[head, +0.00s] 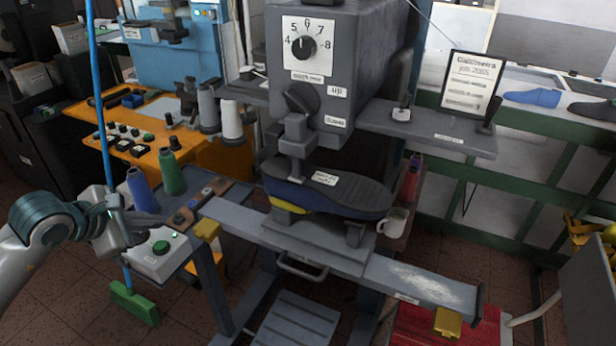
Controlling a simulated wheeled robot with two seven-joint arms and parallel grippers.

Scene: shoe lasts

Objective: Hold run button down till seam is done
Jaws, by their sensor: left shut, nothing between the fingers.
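A grey control box (146,266) with a green button (161,247) on top stands on the small side table at the left. My left gripper (150,238) is shut and empty, its fingertips close to the green button. I cannot tell whether they touch it. A shoe (350,197) with a dark sole facing up and yellow and blue sides sits under the machine's foot (297,150). The seam itself is too small to make out. My right gripper is not in view.
Blue and green thread cones (172,174) stand behind the control box. A white mug (394,222) stands right of the shoe. A framed card (470,85) stands on the machine's side shelf. A blue-handled broom (134,302) stands near my left arm.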

